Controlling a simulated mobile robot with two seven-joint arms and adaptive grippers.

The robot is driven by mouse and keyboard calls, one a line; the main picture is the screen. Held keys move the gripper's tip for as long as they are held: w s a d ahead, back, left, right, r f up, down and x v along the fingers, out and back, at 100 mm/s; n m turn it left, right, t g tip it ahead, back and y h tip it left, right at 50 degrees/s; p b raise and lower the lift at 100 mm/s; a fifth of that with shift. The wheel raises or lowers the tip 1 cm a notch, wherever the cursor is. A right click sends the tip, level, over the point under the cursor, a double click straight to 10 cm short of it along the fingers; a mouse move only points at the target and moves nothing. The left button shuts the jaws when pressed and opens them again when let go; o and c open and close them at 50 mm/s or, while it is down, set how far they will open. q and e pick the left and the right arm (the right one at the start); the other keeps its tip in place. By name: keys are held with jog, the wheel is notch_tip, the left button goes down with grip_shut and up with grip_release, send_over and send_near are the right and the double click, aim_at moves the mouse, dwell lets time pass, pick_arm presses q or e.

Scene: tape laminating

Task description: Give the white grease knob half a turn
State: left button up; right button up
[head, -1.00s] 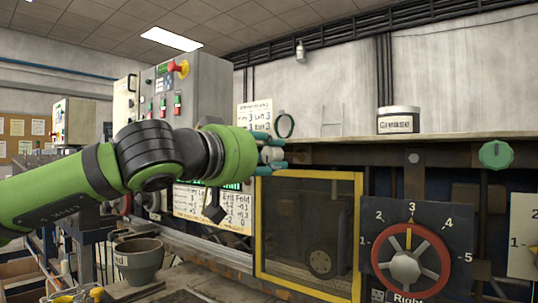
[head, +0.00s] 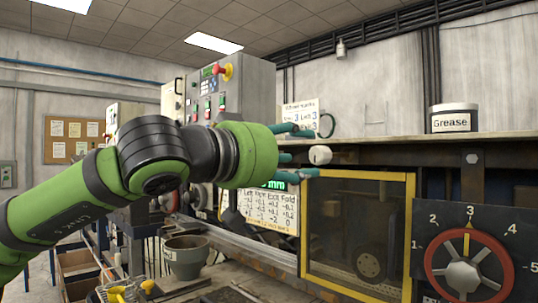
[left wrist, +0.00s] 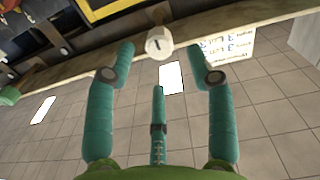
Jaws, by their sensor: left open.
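The white grease knob (head: 320,155) sticks out from the machine's edge, just under the ledge. In the left wrist view the knob (left wrist: 159,43) shows as a white round piece with a dark line on its face. My left gripper (head: 302,151) is in front of the knob, its teal fingers spread and empty. In the left wrist view the knob lies between the directions of the two outer fingertips, just beyond them, nearer the left one. A third finger is below it. Contact with the knob does not show. My right gripper is out of view.
A grease tin (head: 454,118) stands on the ledge (head: 400,142). Below are a yellow-framed window (head: 410,240) and a red dial (head: 430,272) at the right. A control cabinet (head: 245,95) stands behind my arm. A grey pot (head: 186,257) is lower left.

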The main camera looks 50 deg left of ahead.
pick_arm(q)
jog(key=s, duration=0.6)
jog(key=shift+s+d, duration=0.15)
jog(key=shift+d, duration=0.2)
